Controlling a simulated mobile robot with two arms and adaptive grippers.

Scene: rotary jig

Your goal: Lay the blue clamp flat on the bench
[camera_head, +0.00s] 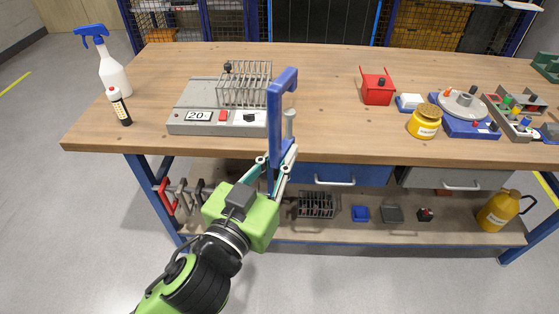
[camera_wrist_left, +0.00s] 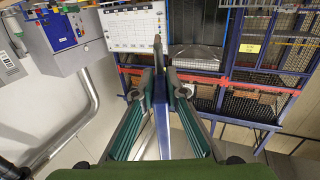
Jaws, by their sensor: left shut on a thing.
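The blue clamp (camera_head: 274,115) shows in the head view in front of the grey device at the bench's front edge. It is held upright, its long bar vertical and its jaw at the top pointing right, with a grey screw (camera_head: 290,124) beside the bar. My left gripper (camera_head: 276,161) is shut on the lower part of the bar. In the left wrist view the blue bar (camera_wrist_left: 161,116) stands between the two fingers. The wooden bench (camera_head: 325,127) lies behind the clamp. My right gripper is not in view.
A grey device with a display (camera_head: 189,128) and wire rack stands behind the clamp. A spray bottle (camera_head: 113,76) and small bottle (camera_head: 119,106) are at left. A red box (camera_head: 377,88), yellow jar (camera_head: 425,121) and rotary jig (camera_head: 463,107) are at right. Bench between device and red box is clear.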

